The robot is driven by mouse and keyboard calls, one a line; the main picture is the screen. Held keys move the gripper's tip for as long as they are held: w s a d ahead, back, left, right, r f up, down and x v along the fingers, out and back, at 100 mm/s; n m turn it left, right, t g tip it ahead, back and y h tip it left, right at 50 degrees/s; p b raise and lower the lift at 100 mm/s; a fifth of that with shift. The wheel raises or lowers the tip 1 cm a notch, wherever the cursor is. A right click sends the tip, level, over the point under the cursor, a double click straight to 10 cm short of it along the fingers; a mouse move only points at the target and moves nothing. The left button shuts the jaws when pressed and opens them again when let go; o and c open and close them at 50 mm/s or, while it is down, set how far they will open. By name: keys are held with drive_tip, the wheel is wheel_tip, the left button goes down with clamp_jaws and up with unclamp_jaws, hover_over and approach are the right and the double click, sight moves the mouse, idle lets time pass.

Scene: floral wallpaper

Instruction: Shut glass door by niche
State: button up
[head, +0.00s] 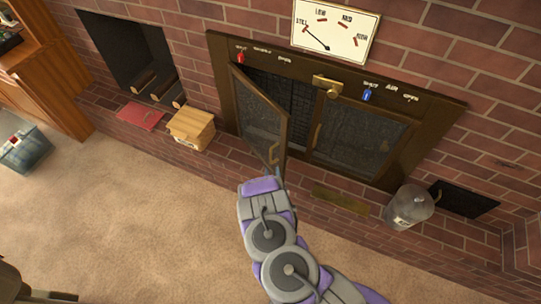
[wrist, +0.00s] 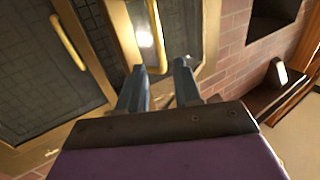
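The left glass door (head: 259,118), on the side of the log niche (head: 128,50), stands ajar and swung out from the brass-framed fireplace in the head view. Its handle (head: 273,154) is near its free lower corner, and the handle also shows in the wrist view (wrist: 157,35). My gripper (head: 273,174) is just below that handle. In the wrist view my gripper (wrist: 160,70) has its two fingers apart, with the handle's end between or just beyond the tips; contact cannot be told. The right glass door (head: 360,138) looks flush in the frame.
A wooden box (head: 191,127) and a red book (head: 140,116) lie at left. A dial (head: 336,29) hangs above. Carpet (head: 150,220) in front is clear.

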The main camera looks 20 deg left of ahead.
sight(271, 156)
drive_tip(key=b+x, duration=0.1)
drive_tip(key=x, duration=0.8)
drive_tip(key=shift+w+a, duration=0.1)
drive_tip(key=shift+w, duration=0.1)
clamp_jaws()
